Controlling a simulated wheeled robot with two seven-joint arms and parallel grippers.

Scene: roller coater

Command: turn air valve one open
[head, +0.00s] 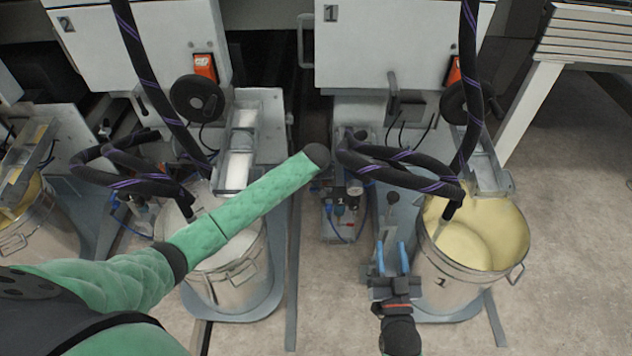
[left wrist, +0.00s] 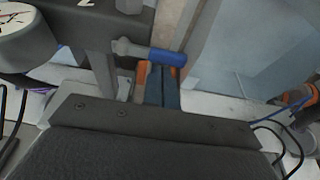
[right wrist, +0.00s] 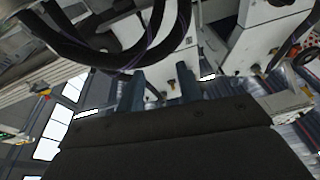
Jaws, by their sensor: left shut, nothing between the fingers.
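The blue valve handle (left wrist: 165,56) lies across the view in my left wrist camera, fixed to a grey pipe fitting. My left gripper (left wrist: 163,68) is shut with nothing between its fingers; its tips are right at the handle, and I cannot tell if they touch. In the head view the left forearm ends beside the air unit at station 1, and its fingers are not clear there. My right gripper (head: 391,252) is open and empty, left of the station 1 bucket; its spread fingers show in the right wrist view (right wrist: 160,82).
A pressure gauge (left wrist: 22,32) sits left of the valve. The station 1 bucket (head: 470,285) holds cream paint, and black hoses (head: 400,172) hang over it. Cabinet 1 (head: 385,45) stands behind. Another bucket (head: 230,280) is beneath my left arm. The floor at right is clear.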

